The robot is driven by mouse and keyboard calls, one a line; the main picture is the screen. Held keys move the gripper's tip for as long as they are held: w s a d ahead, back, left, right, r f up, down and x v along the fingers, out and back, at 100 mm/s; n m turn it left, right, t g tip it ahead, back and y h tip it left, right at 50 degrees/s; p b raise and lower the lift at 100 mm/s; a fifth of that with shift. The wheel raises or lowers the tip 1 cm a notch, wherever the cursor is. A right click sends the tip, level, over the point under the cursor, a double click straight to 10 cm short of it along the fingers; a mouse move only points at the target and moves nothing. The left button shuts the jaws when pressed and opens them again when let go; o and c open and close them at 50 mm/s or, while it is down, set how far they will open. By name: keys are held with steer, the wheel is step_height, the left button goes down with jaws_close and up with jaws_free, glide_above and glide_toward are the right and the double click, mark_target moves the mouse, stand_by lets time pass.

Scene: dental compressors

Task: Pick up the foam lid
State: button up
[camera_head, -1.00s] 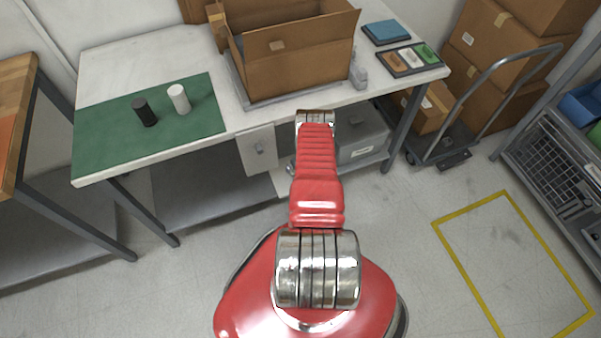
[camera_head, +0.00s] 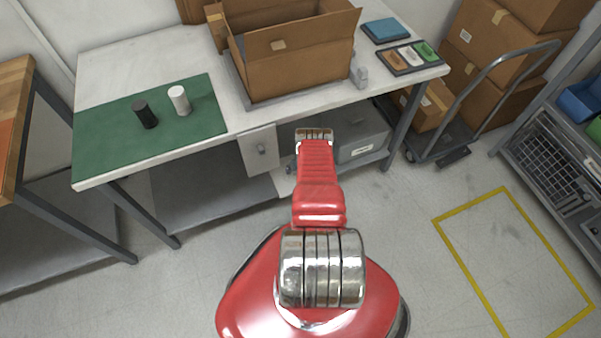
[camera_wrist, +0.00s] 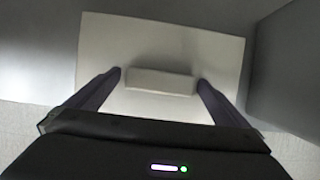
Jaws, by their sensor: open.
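The foam lid (camera_wrist: 200,45) is a pale, flat rectangular slab with a raised block-shaped grip (camera_wrist: 160,81) in its middle, seen in the wrist view. My gripper (camera_wrist: 160,76) is open, with one dark finger at each end of the raised grip. The fingers are near its ends; I cannot tell whether they touch it. In the head view, a pale edge (camera_head: 283,182) on the lower shelf beside my arm looks like the lid; my arm hides most of it. My gripper is hidden there.
The lid lies on a grey surface under the white workbench (camera_head: 125,55). A grey bin (camera_head: 362,140) stands to its right and also shows in the wrist view (camera_wrist: 290,70). The bench top carries an open cardboard box (camera_head: 290,70) and a green mat (camera_head: 105,155).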

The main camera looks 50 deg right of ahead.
steer(key=shift+c, duration=0.5)
steer(key=c, duration=1.1)
steer(key=shift+d+r, duration=0.1)
steer(key=shift+r, duration=0.15)
